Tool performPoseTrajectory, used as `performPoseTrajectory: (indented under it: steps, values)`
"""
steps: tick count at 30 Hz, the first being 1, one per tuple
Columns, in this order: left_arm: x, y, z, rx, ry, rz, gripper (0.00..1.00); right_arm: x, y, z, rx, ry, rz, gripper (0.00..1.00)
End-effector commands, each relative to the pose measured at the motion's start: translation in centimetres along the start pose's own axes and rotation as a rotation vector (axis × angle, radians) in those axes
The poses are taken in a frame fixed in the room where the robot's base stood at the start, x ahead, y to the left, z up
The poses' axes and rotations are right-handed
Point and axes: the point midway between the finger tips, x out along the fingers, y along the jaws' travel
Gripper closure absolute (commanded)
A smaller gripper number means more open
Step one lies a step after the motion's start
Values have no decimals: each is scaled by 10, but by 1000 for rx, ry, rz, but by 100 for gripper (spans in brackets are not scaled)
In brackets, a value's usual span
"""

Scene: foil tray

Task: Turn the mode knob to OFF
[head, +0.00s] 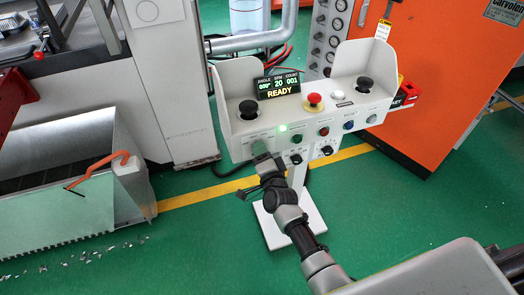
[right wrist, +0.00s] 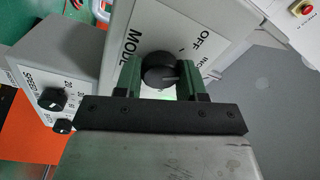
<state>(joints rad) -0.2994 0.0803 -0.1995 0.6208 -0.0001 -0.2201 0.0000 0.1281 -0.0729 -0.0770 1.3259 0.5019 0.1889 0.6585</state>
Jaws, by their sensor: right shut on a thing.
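The black round mode knob (right wrist: 160,72) sits on a light grey panel face in the right wrist view. The word MODE is printed on its left, OFF at its upper right, and a partly covered label starting with IN at its right. A faint light mark shows on the knob's right side; its exact direction is hard to tell. My right gripper (right wrist: 160,78) is shut on the knob, a green finger on each side. In the head view my right gripper (head: 262,162) is at the lower left of the control console (head: 247,136), hiding the mode knob. My left gripper is out of view.
The console carries a READY display (head: 278,86), a red mushroom button (head: 314,100), two black palm buttons and other knobs, including a SPEED box (right wrist: 55,92). An orange cabinet (head: 430,90) stands at right, a sheet-metal chute (head: 80,215) at left.

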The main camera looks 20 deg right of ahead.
Motion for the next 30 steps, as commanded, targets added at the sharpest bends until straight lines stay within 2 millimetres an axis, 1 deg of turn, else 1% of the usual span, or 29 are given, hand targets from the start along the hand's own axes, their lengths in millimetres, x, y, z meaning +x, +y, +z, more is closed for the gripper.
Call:
performPoseTrajectory:
  steps: [6,15,21,30]
  values:
    - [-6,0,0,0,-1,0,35,0,0,0,-200,-9,-10,84]
    - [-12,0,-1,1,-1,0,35,0,0,0,-416,-15,-22,84]
    - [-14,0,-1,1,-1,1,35,-1,1,0,-502,-19,-26,84]
    - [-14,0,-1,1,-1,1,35,-1,2,1,-552,-21,-28,84]
